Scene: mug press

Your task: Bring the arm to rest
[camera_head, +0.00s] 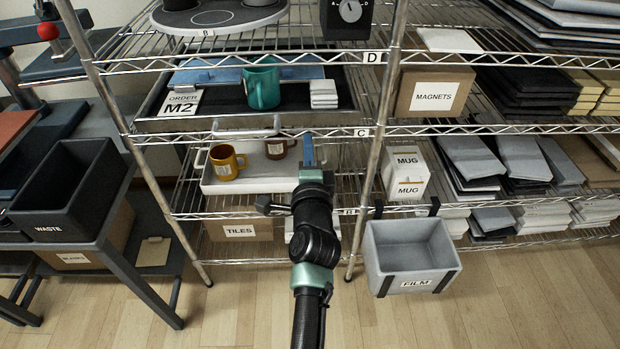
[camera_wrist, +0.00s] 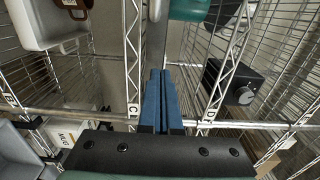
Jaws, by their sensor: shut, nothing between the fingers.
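My gripper (camera_head: 308,140) has blue fingers and is shut with nothing between them. In the head view it points at the wire shelf rack, in front of the shelf edge marked C. In the wrist view the two fingers (camera_wrist: 160,75) lie side by side, pressed together, with shelf edges C and D on either side. My arm reaches up from the bottom middle of the head view. A teal mug (camera_head: 262,86) stands on the tray above, left of the fingers.
A grey FILM bin (camera_head: 410,250) hangs at the right. A black WASTE bin (camera_head: 70,190) stands at the left. The floor in front is clear.

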